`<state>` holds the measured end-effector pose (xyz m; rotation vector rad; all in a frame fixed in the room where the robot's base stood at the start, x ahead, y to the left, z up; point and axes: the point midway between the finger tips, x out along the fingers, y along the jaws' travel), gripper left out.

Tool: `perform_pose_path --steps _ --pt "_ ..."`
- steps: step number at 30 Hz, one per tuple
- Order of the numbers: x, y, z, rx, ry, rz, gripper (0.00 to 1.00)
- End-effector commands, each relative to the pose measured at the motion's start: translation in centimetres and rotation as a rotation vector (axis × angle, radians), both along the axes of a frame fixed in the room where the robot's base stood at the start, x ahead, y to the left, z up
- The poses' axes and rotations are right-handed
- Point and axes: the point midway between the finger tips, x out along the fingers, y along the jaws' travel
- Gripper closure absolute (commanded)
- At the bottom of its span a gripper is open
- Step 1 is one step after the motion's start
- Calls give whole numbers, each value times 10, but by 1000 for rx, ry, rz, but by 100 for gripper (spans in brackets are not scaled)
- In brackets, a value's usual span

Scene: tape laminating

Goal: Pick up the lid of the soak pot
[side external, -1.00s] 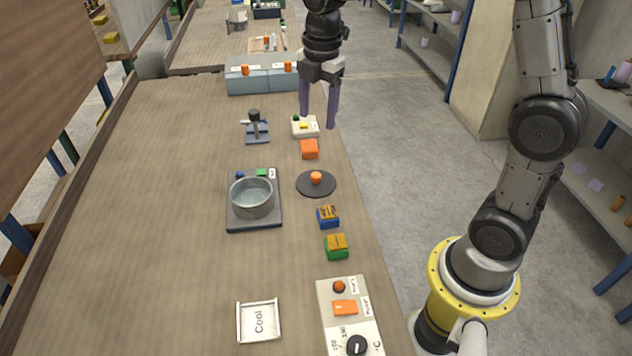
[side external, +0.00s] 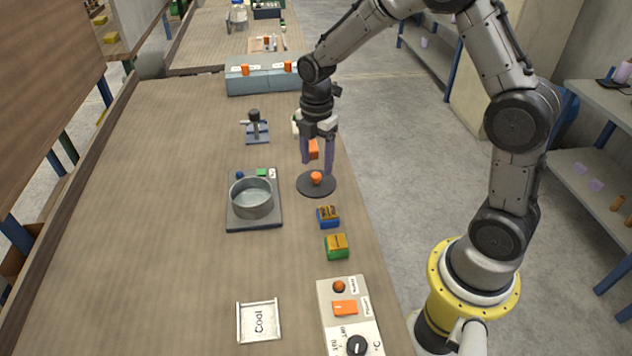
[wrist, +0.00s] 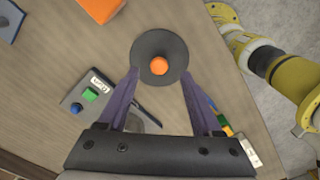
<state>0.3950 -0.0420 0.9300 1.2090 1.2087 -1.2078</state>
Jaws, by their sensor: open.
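The lid (side external: 305,188) is a dark round disc with an orange knob (side external: 316,177). It lies flat on the bench to the right of the soak pot (side external: 252,198), an open grey metal pot on a dark base plate. My gripper (side external: 317,170) is open and empty, pointing down just above and behind the knob in the side view. In the wrist view, the lid (wrist: 150,48) lies ahead between the lines of my open fingers (wrist: 165,85). The knob shows there too (wrist: 159,66). The pot is mostly hidden behind a finger in that view.
A blue block (side external: 328,217) and a green block (side external: 336,247) stand in front of the lid near the bench's right edge. An orange block (side external: 313,150) is behind my fingers. A control panel (side external: 330,313) and a "Cool" tray (side external: 259,341) lie at the front. The bench left of the pot is clear.

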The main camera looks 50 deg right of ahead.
Motion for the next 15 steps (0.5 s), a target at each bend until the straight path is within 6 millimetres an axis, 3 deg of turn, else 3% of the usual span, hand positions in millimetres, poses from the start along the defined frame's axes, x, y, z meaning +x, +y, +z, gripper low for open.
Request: perform_pose_path --steps 6,15 --pt "1 0 -31 1 5 0 34" --pt "1 0 -36 0 1 0 34"
